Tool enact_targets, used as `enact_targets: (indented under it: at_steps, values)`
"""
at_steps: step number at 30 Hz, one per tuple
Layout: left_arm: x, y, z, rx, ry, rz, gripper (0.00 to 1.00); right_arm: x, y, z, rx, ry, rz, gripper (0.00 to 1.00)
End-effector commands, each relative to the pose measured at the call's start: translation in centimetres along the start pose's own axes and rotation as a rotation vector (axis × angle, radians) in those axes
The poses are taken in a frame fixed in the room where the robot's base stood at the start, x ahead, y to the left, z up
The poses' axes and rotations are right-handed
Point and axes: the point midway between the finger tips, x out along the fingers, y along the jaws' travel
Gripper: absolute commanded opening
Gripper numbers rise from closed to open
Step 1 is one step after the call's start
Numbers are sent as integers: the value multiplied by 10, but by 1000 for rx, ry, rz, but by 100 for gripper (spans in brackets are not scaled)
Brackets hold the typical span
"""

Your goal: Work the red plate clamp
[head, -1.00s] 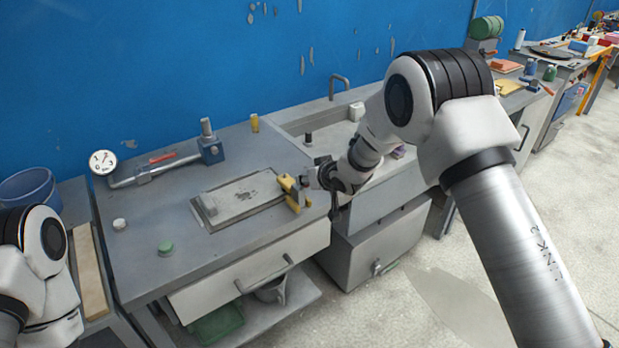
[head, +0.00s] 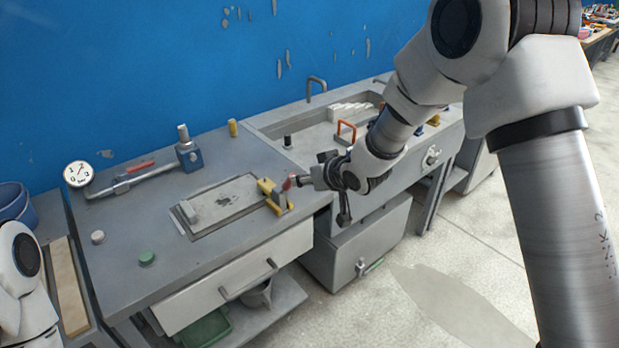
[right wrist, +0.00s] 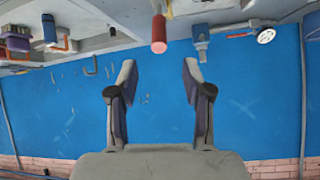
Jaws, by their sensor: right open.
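The red plate clamp has a yellow bracket (head: 274,197) at the right edge of a grey flat plate mould (head: 225,203) on the workbench. Its red grip (head: 288,184) shows on the right of the bracket. In the right wrist view, the red grip (right wrist: 159,33) is a rounded bar beyond the fingertips, roughly centred between them. My right gripper (head: 326,184) is just right of the clamp, its dark fingers spread. In the right wrist view, my right gripper (right wrist: 158,70) is open with nothing between its fingers. My left gripper is out of view; only my left arm shows at the left edge.
A gauge (head: 78,174), a pipe with a red lever (head: 140,166) and a blue valve (head: 190,157) stand at the back. A sink (head: 322,134) lies behind my right wrist.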

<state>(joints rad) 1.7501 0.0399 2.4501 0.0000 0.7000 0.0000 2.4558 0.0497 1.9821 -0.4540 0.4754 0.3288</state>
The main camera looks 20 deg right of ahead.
Motion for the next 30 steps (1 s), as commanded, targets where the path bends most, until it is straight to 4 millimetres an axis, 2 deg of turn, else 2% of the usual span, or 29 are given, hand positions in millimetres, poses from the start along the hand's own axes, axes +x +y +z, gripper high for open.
enact_targets:
  at_steps: [6,10,11,14,18,20,23,25,27,30]
  values:
    - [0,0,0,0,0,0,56,-1,0,0,0,0,0,50]
    - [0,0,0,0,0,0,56,-1,0,0,-51,1,-1,4]
    - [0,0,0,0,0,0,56,-1,-1,-2,-91,11,-3,0]
    - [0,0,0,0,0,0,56,-2,-10,-18,-353,98,-30,0]
    - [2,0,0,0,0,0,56,-15,-38,-52,-944,371,-57,0]
    - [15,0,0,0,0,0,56,-18,-43,-52,-1174,514,-33,0]
    - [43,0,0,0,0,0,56,-25,-44,-39,-1485,756,70,0]
    - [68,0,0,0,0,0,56,-30,-36,-19,-1642,919,189,0]
    - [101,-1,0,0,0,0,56,-32,-18,13,-1740,1061,347,0]
    - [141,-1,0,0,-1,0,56,-31,13,59,-1743,1158,504,0]
